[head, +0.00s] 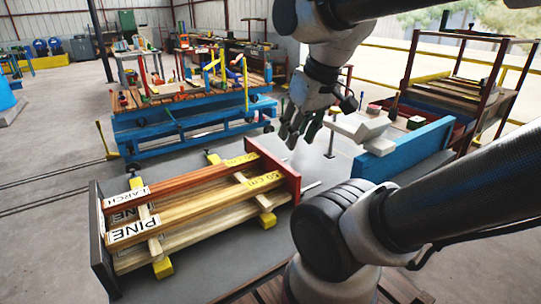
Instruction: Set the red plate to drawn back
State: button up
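The red plate (284,176) stands upright across the right end of a stack of timber boards (190,217) in the head view. The board ends reach up to it, but I cannot tell whether they touch. A short pale rod (312,187) sticks out on its far right side. My gripper (300,138) hangs in the air above and behind the plate, with its fingers pointing down. The fingers look spread and empty, and the gripper appears apart from the plate.
A dark end plate (101,240) stands at the boards' left end. Yellow supports (268,219) lie under the boards. A blue panel (405,149) with a pale grey part (361,128) is to the right. A blue workbench (190,125) with tools is behind. Floor at left is clear.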

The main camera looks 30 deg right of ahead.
aim_at(270, 163)
jog(key=l, duration=1.3)
